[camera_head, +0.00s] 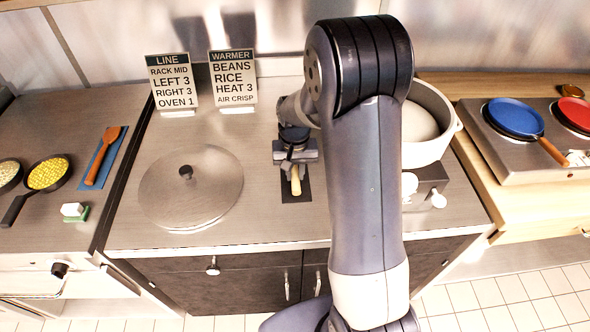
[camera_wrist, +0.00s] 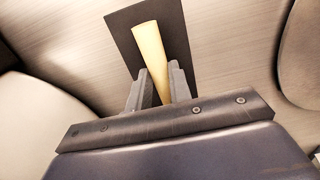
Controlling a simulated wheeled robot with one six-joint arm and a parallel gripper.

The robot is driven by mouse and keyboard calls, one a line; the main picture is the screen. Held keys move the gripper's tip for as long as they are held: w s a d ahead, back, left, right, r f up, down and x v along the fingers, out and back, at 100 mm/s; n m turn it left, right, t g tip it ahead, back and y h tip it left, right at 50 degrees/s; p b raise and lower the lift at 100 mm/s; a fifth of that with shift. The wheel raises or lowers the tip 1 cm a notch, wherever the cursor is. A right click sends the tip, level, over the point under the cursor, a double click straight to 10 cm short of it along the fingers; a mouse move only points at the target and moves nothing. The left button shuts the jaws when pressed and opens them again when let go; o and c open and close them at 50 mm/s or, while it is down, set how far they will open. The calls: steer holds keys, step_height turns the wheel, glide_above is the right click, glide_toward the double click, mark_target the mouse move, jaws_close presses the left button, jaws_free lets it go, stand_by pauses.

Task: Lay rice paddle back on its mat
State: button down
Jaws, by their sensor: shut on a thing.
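The rice paddle shows as a pale yellow wooden handle (camera_head: 296,184) at my gripper in the head view. In the wrist view the paddle (camera_wrist: 152,58) runs between my gripper's two grey fingers and over the dark mat. The mat (camera_head: 304,186) is a dark rectangle flat on the steel counter; it also shows in the wrist view (camera_wrist: 174,25). My gripper (camera_head: 296,168) is shut on the paddle, pointing down over the mat. I cannot tell whether the paddle touches the mat. The rest of the paddle is hidden by my gripper.
A round steel lid (camera_head: 190,187) lies left of the mat. A large white pot (camera_head: 428,148) stands to the right, partly behind my arm. Two signs (camera_head: 232,80) stand at the back. The counter between lid and mat is clear.

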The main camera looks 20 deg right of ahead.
steer(key=c, duration=1.3)
jaws_free()
step_height(320, 180, up, 12)
steer(key=b, duration=0.1)
steer(key=shift+b, duration=0.4)
step_height(320, 180, down, 12)
steer(key=shift+r+p, duration=0.15)
steer(key=shift+p, duration=0.8)
step_height(320, 180, up, 4)
steer(key=shift+f+b, duration=0.2)
steer(key=shift+b, duration=0.25)
steer(key=shift+r, duration=0.8)
